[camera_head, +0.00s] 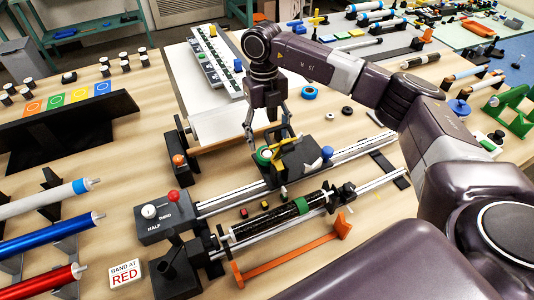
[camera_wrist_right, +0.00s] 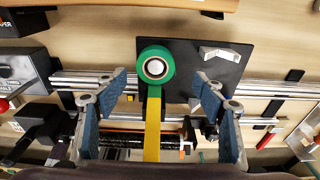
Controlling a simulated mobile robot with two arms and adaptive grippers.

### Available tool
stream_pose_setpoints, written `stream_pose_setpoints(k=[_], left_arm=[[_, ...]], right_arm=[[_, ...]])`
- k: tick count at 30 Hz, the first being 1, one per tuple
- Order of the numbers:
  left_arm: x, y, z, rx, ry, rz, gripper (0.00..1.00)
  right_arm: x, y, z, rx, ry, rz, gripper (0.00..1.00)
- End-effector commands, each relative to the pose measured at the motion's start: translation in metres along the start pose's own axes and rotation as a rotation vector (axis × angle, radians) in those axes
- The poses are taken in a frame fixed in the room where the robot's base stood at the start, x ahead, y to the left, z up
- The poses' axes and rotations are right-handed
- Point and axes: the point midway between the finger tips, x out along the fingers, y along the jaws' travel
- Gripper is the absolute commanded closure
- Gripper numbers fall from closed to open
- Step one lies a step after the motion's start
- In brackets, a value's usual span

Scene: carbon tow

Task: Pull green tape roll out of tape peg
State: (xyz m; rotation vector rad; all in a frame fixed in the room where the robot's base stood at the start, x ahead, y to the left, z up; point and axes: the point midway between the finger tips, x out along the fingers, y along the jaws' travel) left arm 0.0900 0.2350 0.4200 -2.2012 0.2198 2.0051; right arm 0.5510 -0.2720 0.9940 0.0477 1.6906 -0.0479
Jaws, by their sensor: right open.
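The green tape roll (camera_wrist_right: 141,68) sits around the round, pale-centred tape peg (camera_wrist_right: 155,67) on a dark plate (camera_wrist_right: 220,72). It shows small in the head view (camera_head: 263,157), partly under my gripper. A yellow strip (camera_wrist_right: 152,130) runs from beside the roll toward my wrist. My right gripper (camera_wrist_right: 159,82) is open and empty, with its blue-padded fingers apart on either side of the strip and the roll just beyond the tips. In the head view the right gripper (camera_head: 265,132) points down above the roll. My left gripper is not in view.
Metal rails (camera_head: 355,150) run under the dark plate. A control box with a red knob (camera_head: 173,196) stands at left. A blue knob (camera_head: 327,152) is right of the gripper.

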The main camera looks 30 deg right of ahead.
Motion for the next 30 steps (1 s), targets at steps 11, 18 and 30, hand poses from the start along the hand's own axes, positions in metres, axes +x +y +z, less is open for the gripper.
stream_pose_setpoints(k=[11, 18, 30], left_arm=[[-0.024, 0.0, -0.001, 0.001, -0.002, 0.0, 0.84], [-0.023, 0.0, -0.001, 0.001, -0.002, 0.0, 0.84], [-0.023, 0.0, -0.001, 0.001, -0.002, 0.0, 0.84]], right_arm=[[0.044, 0.007, -0.001, -0.003, 0.001, 0.002, 0.36], [0.046, 0.007, 0.0, -0.003, 0.0, 0.003, 0.38], [0.045, 0.007, 0.0, -0.003, 0.0, 0.003, 0.79]])
